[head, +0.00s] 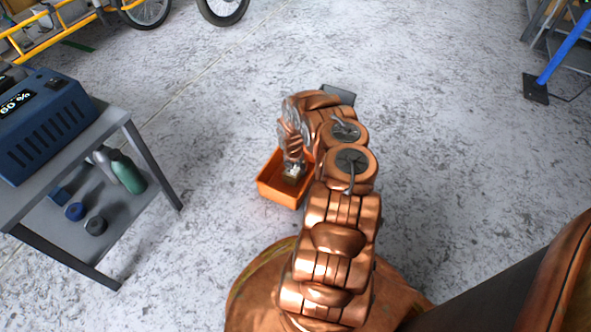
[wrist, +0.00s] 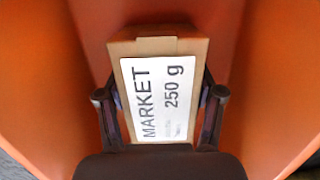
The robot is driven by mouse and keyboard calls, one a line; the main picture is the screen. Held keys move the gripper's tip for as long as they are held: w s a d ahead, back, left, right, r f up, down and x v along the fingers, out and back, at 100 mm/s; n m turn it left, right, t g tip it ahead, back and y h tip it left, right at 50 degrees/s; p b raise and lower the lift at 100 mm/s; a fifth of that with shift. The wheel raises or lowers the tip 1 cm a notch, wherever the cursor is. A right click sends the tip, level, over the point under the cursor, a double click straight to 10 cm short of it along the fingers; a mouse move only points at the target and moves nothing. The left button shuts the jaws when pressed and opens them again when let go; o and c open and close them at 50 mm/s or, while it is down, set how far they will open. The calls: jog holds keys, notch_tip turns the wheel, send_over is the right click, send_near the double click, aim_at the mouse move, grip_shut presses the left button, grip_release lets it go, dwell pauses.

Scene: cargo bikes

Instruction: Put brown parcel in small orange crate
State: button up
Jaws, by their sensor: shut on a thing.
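The brown parcel (wrist: 190,45) shows in the wrist view, a box with a white label reading MARKET 250 g. My gripper (wrist: 160,105) is shut on it, one finger on each side. In the wrist view, orange walls of the small orange crate (wrist: 270,80) surround the parcel. In the head view the crate (head: 279,192) stands on the floor, partly hidden by my arm. My gripper (head: 293,165) points down into it, with a small part of the parcel (head: 291,177) showing. I cannot tell whether the parcel touches the crate's bottom.
A grey metal cart (head: 150,165) stands at the left with a blue device (head: 45,125) on top and bottles and rolls on its lower shelf. A yellow bike frame (head: 40,30) is at the top left. A blue post (head: 562,50) is at the top right.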

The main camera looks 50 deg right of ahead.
jog(key=o, duration=1.3)
jog(key=shift+o, duration=0.2)
